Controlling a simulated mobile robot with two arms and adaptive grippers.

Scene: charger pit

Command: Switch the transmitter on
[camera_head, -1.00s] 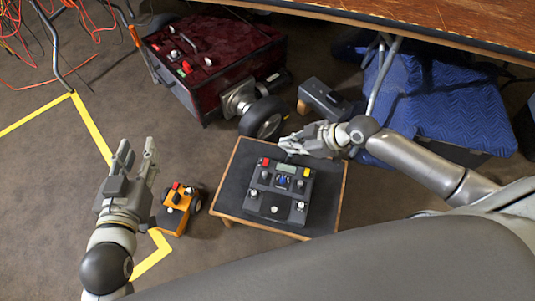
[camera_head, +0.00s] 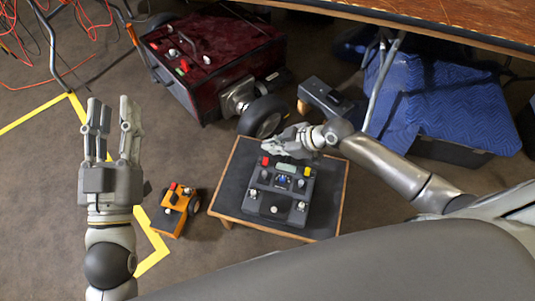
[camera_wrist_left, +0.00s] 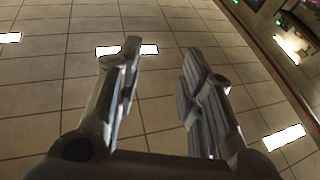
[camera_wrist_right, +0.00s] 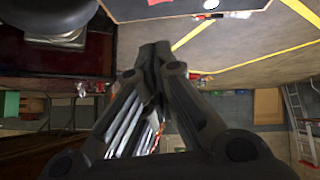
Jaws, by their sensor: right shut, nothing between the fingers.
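The transmitter (camera_head: 276,208) is a dark box with a small screen, a red button (camera_head: 265,161), a yellow button (camera_head: 307,171) and several knobs. It lies on a low stand (camera_head: 234,208) with a dark top and wooden edges. My right gripper (camera_head: 268,147) is shut and empty at the transmitter's far left corner, close to the red button; I cannot tell whether it touches. Its shut fingers also fill the middle of the right wrist view (camera_wrist_right: 153,55). My left gripper (camera_head: 112,115) is open and empty, raised over the floor to the left, well away from the transmitter.
A small orange wheeled device (camera_head: 176,212) sits on the floor left of the stand. A dark red machine (camera_head: 213,55) with a wheel (camera_head: 263,117) stands behind. A grey box (camera_head: 325,97) lies near blue padding (camera_head: 455,105). Yellow tape (camera_head: 150,255) marks the floor.

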